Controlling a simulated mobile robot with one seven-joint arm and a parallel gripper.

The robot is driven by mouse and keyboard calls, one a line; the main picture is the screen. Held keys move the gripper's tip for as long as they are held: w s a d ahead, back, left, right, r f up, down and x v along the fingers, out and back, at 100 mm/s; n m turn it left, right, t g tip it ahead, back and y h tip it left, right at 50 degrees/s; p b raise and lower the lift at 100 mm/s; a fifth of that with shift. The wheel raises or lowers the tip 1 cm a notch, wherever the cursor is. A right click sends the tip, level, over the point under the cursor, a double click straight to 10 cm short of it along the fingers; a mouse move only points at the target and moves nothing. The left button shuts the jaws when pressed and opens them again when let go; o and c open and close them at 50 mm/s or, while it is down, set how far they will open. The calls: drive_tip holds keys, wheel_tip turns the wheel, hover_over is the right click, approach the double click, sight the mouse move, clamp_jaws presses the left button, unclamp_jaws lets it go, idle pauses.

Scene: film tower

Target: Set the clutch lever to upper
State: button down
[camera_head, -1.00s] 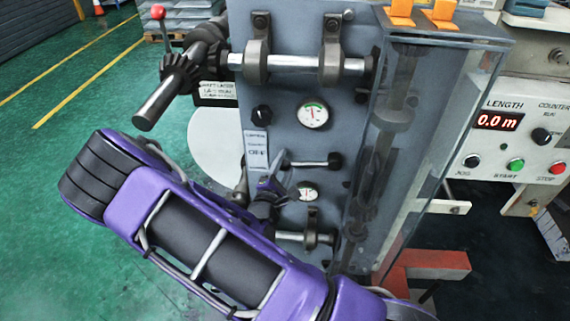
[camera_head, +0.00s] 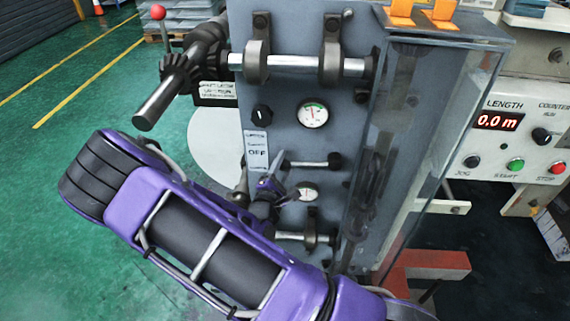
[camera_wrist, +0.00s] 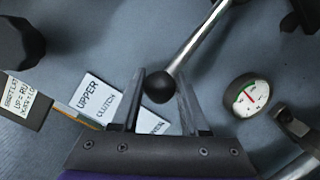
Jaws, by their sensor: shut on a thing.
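The clutch lever is a thin metal rod (camera_wrist: 196,38) with a black ball knob (camera_wrist: 160,86) at its end. In the head view the lever (camera_head: 308,164) lies roughly level, its left end near my gripper (camera_head: 278,184). In the wrist view my gripper (camera_wrist: 160,76) has one finger on each side of the knob, with the knob between them and the rod running up and right. A white label plate (camera_wrist: 88,97) reading UPPER and CLUTCH lies left of the fingers. Its lower part is partly hidden by the fingers.
One gauge (camera_head: 313,115) and a black selector knob (camera_head: 262,115) sit above the lever. A smaller gauge (camera_head: 307,193) is below it, close to my gripper. A clear guard box (camera_head: 425,150) stands to the right. A horizontal shaft (camera_head: 296,63) crosses the panel's top.

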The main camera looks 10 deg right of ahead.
drive_tip(key=shift+r, duration=0.15)
idle(0.3)
drive_tip(key=r+m+p, duration=0.2)
drive_tip(key=r, duration=0.1)
drive_tip(key=shift+d+r+g+p, duration=0.1)
drive_tip(key=shift+d+g+p, duration=0.1)
drive_tip(key=shift+g+p, duration=0.15)
drive_tip(key=shift+s+d+r+m+y+p, duration=0.1)
drive_tip(key=shift+d+r+m+y+p, duration=0.1)
drive_tip(key=shift+r+m, duration=0.35)
drive_tip(key=shift+s+d+r+m+y+p, duration=0.1)
drive_tip(key=shift+r+m+y+p, duration=0.1)
drive_tip(key=shift+r+m, duration=0.3)
drive_tip(key=shift+d+r+m, duration=0.4)
drive_tip(key=shift+r+m, duration=0.35)
drive_tip(key=shift+m, duration=0.1)
drive_tip(key=shift+c, duration=2.1)
unclamp_jaws()
drive_tip(key=shift+s, duration=0.1)
